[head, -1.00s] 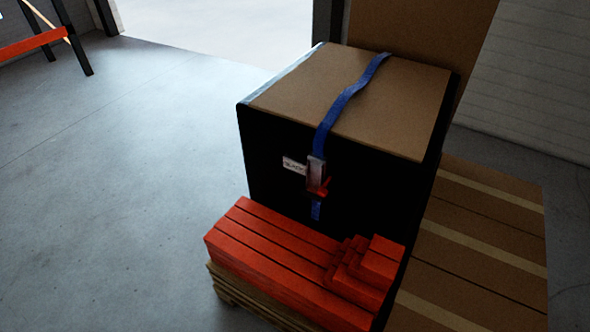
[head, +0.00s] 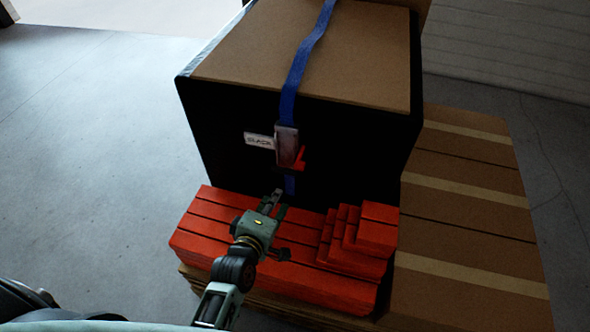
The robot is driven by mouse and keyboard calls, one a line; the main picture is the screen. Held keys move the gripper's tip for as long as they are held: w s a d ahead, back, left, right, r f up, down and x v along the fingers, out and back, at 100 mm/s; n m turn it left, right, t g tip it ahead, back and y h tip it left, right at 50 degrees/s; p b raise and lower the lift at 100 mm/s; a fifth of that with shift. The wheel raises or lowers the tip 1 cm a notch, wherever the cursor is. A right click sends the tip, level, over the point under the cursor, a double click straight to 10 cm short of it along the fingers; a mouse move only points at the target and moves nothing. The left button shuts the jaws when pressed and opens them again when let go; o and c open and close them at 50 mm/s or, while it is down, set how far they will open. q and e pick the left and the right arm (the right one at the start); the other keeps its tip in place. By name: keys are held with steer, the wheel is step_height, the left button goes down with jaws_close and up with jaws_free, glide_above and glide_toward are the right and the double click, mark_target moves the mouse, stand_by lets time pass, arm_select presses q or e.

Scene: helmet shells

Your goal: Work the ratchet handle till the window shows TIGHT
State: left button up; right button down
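The ratchet (head: 286,145) is a grey metal body on the black front face of a big box. Its red handle (head: 300,160) sits at the lower right of the body. A blue strap (head: 304,60) runs over the box top into the ratchet, and a short end shows below. The window (head: 259,141) is a small white plate left of the ratchet; its dark letters look like SLACK. My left gripper (head: 273,200) is below the handle, apart from it, over the red beams. Its two fingers point up toward the ratchet with a gap between them. My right gripper is out of view.
The box (head: 320,45) has a brown top and black sides. Red beams (head: 230,225) lie stacked before it, with stepped shorter pieces (head: 360,235) at the right. A brown slatted stack (head: 465,200) stands to the right. The grey floor (head: 90,150) at left is clear.

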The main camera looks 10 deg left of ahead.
arm_select(q)
steer(key=w+n+t, duration=0.1)
steer(key=w+n, duration=0.1)
steer(key=w, duration=0.7)
steer(key=shift+r, duration=0.35)
jaws_close()
